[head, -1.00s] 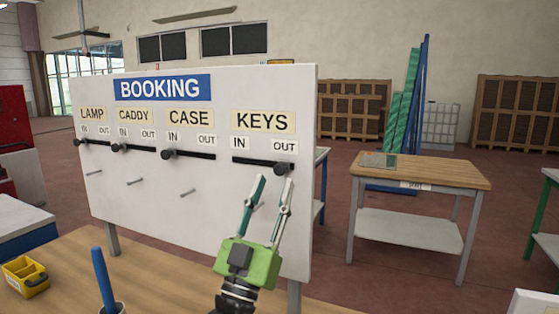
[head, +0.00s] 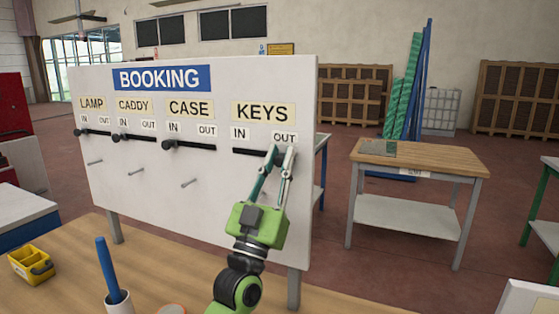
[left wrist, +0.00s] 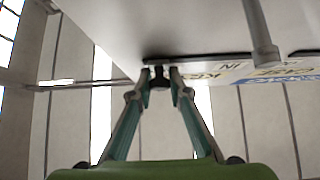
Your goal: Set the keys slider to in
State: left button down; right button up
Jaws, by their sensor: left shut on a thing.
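The white BOOKING board (head: 225,190) stands upright on legs. Its KEYS label (head: 263,112) is at the right, with IN on the left and OUT on the right above a dark horizontal track (head: 252,151). My left gripper (head: 281,153) is at the OUT end of this track, shut on the keys slider. Its fingers mostly hide the slider in the head view. In the left wrist view the dark slider knob (left wrist: 159,81) sits between the fingertips. My right gripper is in neither view.
The lamp (head: 79,132), caddy (head: 116,137) and case (head: 168,145) sliders are at their IN ends. Several pegs stick out below. A yellow caddy (head: 31,266) and a cup (head: 118,302) with a blue-handled tool stand on the table in front.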

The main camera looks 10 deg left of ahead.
pick_arm(q)
jog(key=a+b, duration=0.1)
jog(key=a, duration=0.2)
jog(key=w+a+b, duration=0.1)
jog(key=a, duration=0.3)
jog(key=w+a+b, duration=0.1)
jog(key=a, duration=0.2)
jog(key=shift+a+f, duration=0.2)
jog(key=shift+w+a+r, duration=0.1)
jog(key=shift+a+r, duration=0.05)
jog(key=shift+a, duration=0.2)
jog(key=c, duration=1.9)
grip_release()
jog(key=shift+a, duration=0.2)
